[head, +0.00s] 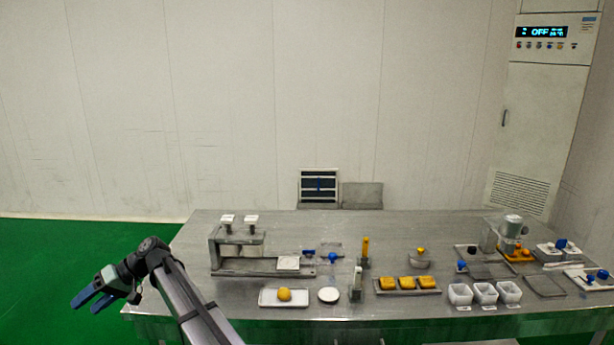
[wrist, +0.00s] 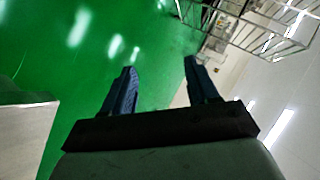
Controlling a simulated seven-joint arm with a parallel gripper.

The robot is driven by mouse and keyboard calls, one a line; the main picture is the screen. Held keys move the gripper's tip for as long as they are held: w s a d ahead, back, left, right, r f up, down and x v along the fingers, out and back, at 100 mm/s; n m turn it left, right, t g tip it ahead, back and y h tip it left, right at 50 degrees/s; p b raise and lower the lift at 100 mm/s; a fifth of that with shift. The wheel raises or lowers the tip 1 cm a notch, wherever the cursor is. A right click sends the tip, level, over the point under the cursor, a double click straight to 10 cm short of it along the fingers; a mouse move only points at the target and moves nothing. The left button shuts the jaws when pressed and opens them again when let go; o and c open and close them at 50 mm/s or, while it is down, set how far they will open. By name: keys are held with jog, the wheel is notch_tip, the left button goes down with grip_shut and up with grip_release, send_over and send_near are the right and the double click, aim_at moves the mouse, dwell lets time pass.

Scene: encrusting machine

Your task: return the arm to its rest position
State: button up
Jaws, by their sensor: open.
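My gripper (head: 86,298) is at the left in the head view, beyond the left edge of the table and over the green floor. Its blue fingers point left and slightly down. In the wrist view my gripper (wrist: 158,82) shows two blue fingers spread apart with nothing between them. It is open and empty, and touches nothing that I can see. My arm reaches up from the bottom of the head view and bends left at the wrist.
The steel table (head: 390,226) carries a press-like machine (head: 238,248), a white tray (head: 265,298) with a yellow ball, a tray with yellow blocks (head: 407,284) and white cups (head: 484,291). A cabinet (head: 545,110) stands back right. The green floor (head: 60,260) at left is clear.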

jog(key=s+d+f+m+t+h, duration=0.1)
jog(key=s+d+f, duration=0.15)
jog(key=f, duration=0.75)
jog(key=s+d+f+m+h, duration=0.1)
jog(key=d+f, duration=0.3)
jog(key=f, duration=0.5)
jog(key=s+d+f+t+h, duration=0.1)
jog(key=s+d+f, duration=0.15)
jog(key=f, duration=0.75)
jog(key=d+f+m+h, duration=0.1)
jog(key=d+f+h, duration=0.1)
jog(key=d+f, duration=0.85)
jog(key=s+d+f+m+h, duration=0.1)
jog(key=s+d+f+m, duration=0.2)
jog(key=d, duration=0.9)
jog(key=s+d+f+h, duration=0.1)
jog(key=s+d+f, duration=0.4)
jog(key=d, duration=0.7)
jog(key=s+d+f+m+h, duration=0.2)
jog(key=d+f, duration=0.3)
jog(key=d, duration=0.6)
jog(key=s+d+f+m+g+h, duration=0.1)
jog(key=s+d+m+g, duration=0.1)
jog(key=s+d, duration=1.6)
jog(key=shift+s+f+m+g, duration=0.2)
jog(key=shift+m+g, duration=0.1)
jog(key=shift+m, duration=0.3)
